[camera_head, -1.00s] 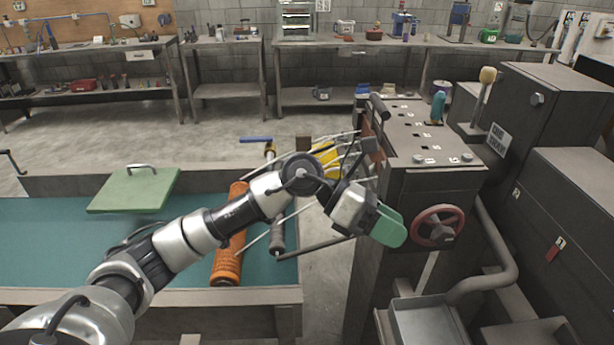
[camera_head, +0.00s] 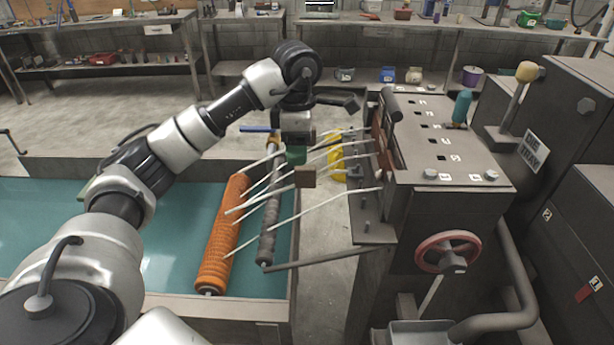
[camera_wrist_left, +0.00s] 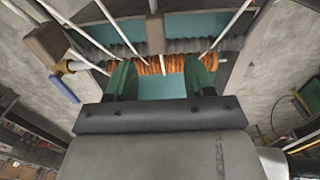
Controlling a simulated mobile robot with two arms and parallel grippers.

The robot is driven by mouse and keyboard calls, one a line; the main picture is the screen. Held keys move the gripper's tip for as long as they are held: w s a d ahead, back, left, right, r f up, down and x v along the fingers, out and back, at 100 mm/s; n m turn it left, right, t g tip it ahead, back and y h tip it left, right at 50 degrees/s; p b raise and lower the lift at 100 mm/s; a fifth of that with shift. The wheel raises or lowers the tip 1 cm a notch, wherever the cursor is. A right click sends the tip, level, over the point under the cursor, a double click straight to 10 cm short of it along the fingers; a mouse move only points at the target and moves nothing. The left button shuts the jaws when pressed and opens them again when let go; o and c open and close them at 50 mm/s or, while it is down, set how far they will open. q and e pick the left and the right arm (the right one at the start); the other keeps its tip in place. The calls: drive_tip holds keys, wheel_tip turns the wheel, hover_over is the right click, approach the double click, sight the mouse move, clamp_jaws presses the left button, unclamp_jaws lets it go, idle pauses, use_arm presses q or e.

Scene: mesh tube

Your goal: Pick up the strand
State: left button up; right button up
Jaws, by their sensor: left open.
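Several thin white strands (camera_head: 325,211) run from the orange mesh roll (camera_head: 218,240) across a grey ridged roller (camera_head: 269,222) to the machine on the right. My left gripper (camera_head: 297,157) hangs down over the far part of the strands, and its arm hides some of that area. In the left wrist view, its green fingers (camera_wrist_left: 162,74) are apart. The orange roll (camera_wrist_left: 180,66) and white strands (camera_wrist_left: 225,28) show past the fingertips. I cannot tell whether a strand lies between the fingers. My right gripper is not in view.
The grey machine (camera_head: 440,150) with a red handwheel (camera_head: 448,252) stands at the right. A brown block (camera_head: 305,177) sits among the strands near the gripper. A dark bar (camera_head: 325,258) crosses the gap in front. The teal table (camera_head: 165,255) is clear left of the roll.

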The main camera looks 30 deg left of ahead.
sight(299, 176)
use_arm(q)
wheel_tip(299, 176, down, 3)
drive_tip(key=shift+s+r+p, duration=0.1)
drive_tip(key=shift+p, duration=0.2)
drive_tip(key=f, duration=0.1)
drive_tip(key=f+p, duration=0.1)
drive_tip(key=f, duration=0.2)
drive_tip(key=shift+w+f+p, duration=0.15)
drive_tip(key=shift+w+p, duration=0.1)
drive_tip(key=shift+p, duration=0.15)
drive_tip(key=shift+f, duration=0.45)
drive_tip(key=c, duration=1)
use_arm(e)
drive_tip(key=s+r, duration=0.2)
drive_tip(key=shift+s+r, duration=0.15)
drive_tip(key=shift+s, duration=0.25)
